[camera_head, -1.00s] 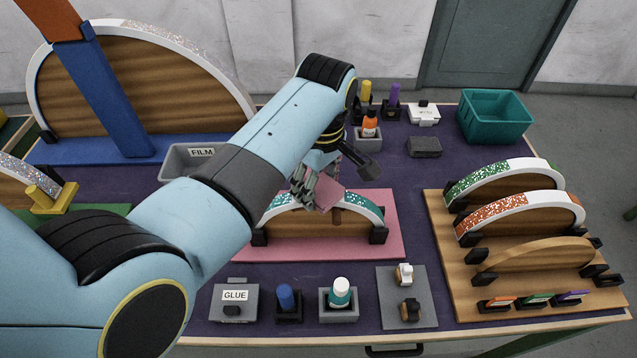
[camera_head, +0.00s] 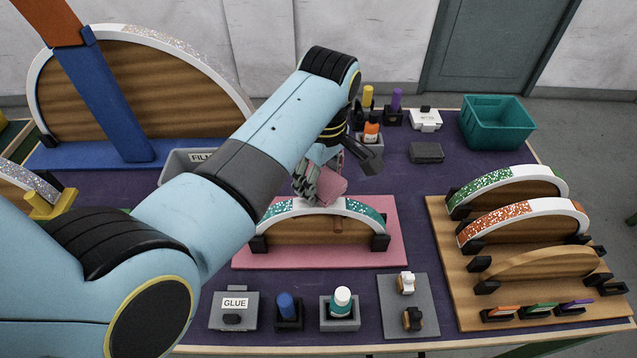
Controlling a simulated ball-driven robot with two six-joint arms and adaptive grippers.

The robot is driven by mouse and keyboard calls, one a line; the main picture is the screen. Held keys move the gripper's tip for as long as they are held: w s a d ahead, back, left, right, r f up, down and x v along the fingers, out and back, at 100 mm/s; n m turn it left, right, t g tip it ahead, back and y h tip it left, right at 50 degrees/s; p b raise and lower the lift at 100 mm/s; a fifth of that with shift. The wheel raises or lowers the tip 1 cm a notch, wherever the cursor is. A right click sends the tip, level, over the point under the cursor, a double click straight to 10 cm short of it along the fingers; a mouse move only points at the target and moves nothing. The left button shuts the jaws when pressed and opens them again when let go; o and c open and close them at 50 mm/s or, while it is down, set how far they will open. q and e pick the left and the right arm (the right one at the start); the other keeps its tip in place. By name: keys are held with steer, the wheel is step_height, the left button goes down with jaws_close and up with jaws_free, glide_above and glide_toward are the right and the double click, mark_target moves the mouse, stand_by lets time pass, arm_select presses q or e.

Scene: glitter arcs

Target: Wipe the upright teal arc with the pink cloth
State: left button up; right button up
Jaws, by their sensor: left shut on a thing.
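The teal arc (camera_head: 362,211) stands upright on a pink mat (camera_head: 310,260) in the middle of the table. Its rim has teal glitter on both sides and a white stretch at the top. Black blocks hold its two lower ends. My left gripper (camera_head: 320,190) is shut on the pink cloth (camera_head: 331,187) just over the top of the arc. Whether the cloth touches the rim I cannot tell. The gripper's fingers partly hide the cloth and the bit of rim behind them. My right gripper is not in view.
A wooden board (camera_head: 450,290) with green and orange glitter arcs stands at the right. A teal bin (camera_head: 497,122) is at the back right. A GLUE box (camera_head: 233,308), a blue bottle and a white-capped bottle stand in front. A large arc (camera_head: 135,85) stands at the back left.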

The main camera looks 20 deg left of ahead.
mark_target(304, 206)
arm_select(q)
steer(key=shift+h, duration=0.4)
steer(key=d, duration=0.1)
steer(key=s+d, duration=0.1)
steer(key=d, duration=0.2)
steer(key=shift+s, duration=0.4)
steer(key=shift+s+a+f, duration=0.25)
steer(key=shift+s+a, duration=0.6)
steer(key=shift+a, duration=0.2)
steer(key=shift+s+a+f, duration=0.2)
steer(key=shift+a, duration=0.6)
steer(key=shift+s+a+f, duration=0.15)
steer(key=shift+a, duration=0.6)
steer(key=shift+r, duration=0.1)
steer(key=shift+r, duration=3.45)
